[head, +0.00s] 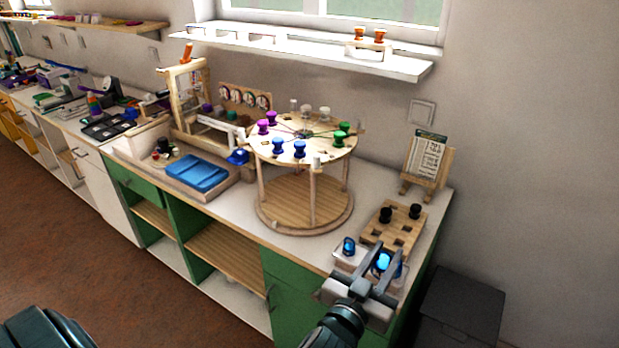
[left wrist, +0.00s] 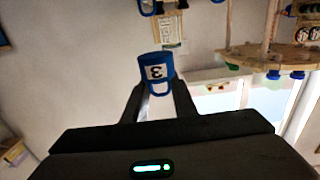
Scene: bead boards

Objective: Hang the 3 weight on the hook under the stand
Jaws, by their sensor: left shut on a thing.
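My left gripper (head: 378,279) is shut on a blue weight (head: 382,262) at the right end of the counter. In the left wrist view the held weight (left wrist: 156,70) shows a white label with a 3, turned upside down, between the two fingers. The stand (head: 305,147) is a round wooden disc on posts over a round base (head: 290,208), left of and behind the gripper. Blue, purple, green and white spools sit around its top. The stand's disc also shows at the right of the left wrist view (left wrist: 262,59). I cannot make out the hook. My right gripper is not in view.
Another blue weight (head: 348,247) sits at a pale holder just left of the gripper. A wooden block with black knobs (head: 393,228) and a card on an easel (head: 427,155) stand behind. A blue tray (head: 198,174) lies left of the stand. A shelf (head: 300,55) hangs above.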

